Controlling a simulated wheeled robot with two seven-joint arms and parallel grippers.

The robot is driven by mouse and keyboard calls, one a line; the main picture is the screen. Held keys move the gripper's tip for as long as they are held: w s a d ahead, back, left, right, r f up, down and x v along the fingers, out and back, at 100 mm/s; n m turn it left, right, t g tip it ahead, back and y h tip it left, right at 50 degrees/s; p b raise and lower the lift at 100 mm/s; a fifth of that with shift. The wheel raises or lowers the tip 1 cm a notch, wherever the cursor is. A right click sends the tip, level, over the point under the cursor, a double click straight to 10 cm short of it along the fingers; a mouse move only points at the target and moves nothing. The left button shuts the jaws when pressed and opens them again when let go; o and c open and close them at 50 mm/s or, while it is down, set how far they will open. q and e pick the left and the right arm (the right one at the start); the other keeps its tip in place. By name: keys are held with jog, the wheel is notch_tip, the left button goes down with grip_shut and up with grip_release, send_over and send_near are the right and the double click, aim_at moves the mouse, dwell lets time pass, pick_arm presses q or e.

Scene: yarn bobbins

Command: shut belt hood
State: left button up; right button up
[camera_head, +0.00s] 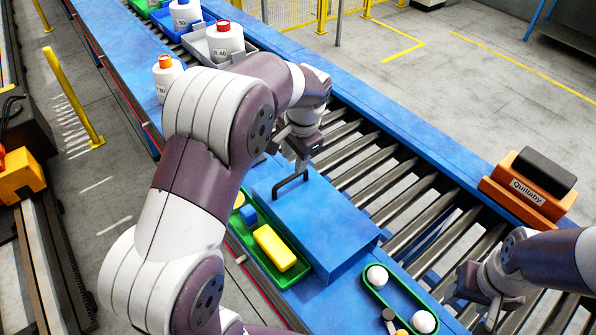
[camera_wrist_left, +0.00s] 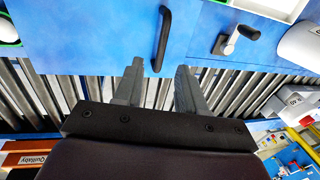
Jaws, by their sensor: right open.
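The belt hood (camera_head: 335,235) is a blue box-like cover on the near-left side of the conveyor, with a black bar handle (camera_head: 290,185) on its top. Bare rollers show to its right. My left gripper (camera_head: 300,160) is just beyond the handle in the head view. In the left wrist view the two fingers (camera_wrist_left: 158,85) are apart and empty, and the black handle (camera_wrist_left: 162,38) lies just past their tips, roughly in line with the gap. I see no contact with the handle. My right gripper (camera_head: 485,308) is open over the rollers at the lower right.
A green tray with a yellow block (camera_head: 274,248) sits left of the hood. A green-rimmed tray with white balls (camera_head: 377,276) is at its front. An orange Quillaby unit (camera_head: 527,190) stands on the right rail.

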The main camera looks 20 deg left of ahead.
aim_at(294, 176)
pick_arm(q)
jog(key=w+f+p, duration=0.1)
jog(key=f, duration=0.1)
jog(key=w+f+p, duration=0.1)
jog(key=f, duration=0.2)
jog(key=w+f, duration=0.1)
jog(key=f, duration=0.1)
jog(key=shift+a+f+p, duration=0.15)
jog(key=shift+a+p, duration=0.15)
jog(key=shift+p, duration=0.1)
jog(key=shift+a+f, duration=0.15)
jog(key=shift+f, duration=0.15)
jog(key=shift+s, duration=0.25)
jog(key=shift+s+r, duration=0.1)
jog(key=shift+s, duration=0.25)
jog(key=shift+w, duration=0.25)
grip_shut()
pick_arm(e)
jog(key=r, duration=0.1)
jog(key=w+r, duration=0.1)
jog(key=shift+w+d+r, duration=0.15)
jog(key=shift+w+r, duration=0.05)
jog(key=shift+r, duration=0.1)
